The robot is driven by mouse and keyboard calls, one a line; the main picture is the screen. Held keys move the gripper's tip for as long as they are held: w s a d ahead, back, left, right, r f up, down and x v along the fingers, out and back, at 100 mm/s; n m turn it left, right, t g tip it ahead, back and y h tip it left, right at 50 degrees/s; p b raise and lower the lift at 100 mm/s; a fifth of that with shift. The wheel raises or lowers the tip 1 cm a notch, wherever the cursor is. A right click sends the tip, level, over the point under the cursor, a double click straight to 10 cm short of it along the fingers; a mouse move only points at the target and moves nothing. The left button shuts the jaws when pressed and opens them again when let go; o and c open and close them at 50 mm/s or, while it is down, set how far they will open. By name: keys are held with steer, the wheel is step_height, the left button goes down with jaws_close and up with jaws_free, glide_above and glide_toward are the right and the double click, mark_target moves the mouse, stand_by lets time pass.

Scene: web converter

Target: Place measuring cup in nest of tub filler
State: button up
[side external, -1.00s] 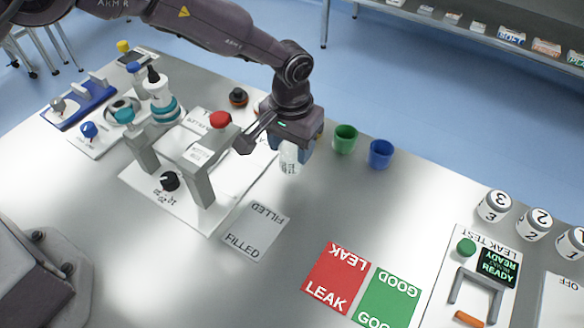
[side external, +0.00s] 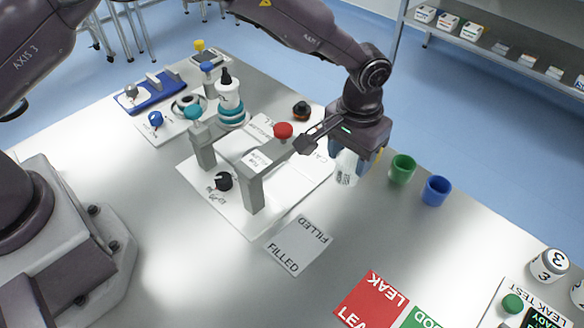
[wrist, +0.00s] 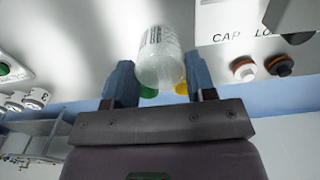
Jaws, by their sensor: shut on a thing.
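My gripper (side external: 352,152) is shut on the measuring cup (side external: 347,172), a clear cup with dark print. It holds the cup just right of the tub filler. In the wrist view the cup (wrist: 160,52) sits between the two blue fingers of my gripper (wrist: 160,80). The tub filler (side external: 254,192) has grey posts, a red knob (side external: 283,130) and a black dial (side external: 222,181) on a white base. I cannot make out its nest clearly. The gap between cup and table is hard to judge.
A green cup (side external: 402,170) and a blue cup (side external: 436,190) stand close right of my gripper. A white bottle with a teal collar (side external: 229,95) stands behind the filler. A FILLED card (side external: 298,245) lies in front; the table around it is mostly clear.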

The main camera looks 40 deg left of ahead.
step_height(320, 180, up, 14)
steer(key=s+a+m, duration=2)
steer(key=m, duration=0.1)
steer(key=shift+m, duration=0.3)
steer(key=w+f, duration=0.4)
steer(key=f, duration=0.1)
steer(key=w+d+f, duration=0.1)
steer(key=w+f, duration=0.4)
steer(key=w+d+f, duration=0.1)
steer(key=w+f, duration=0.3)
steer(key=f, duration=0.1)
steer(key=shift+w+f, duration=0.15)
steer(key=shift+w, duration=0.25)
steer(key=shift+w+d+f, duration=0.1)
steer(key=shift+w+f, duration=0.1)
steer(key=shift+f, duration=1.55)
steer(key=shift+f, duration=0.15)
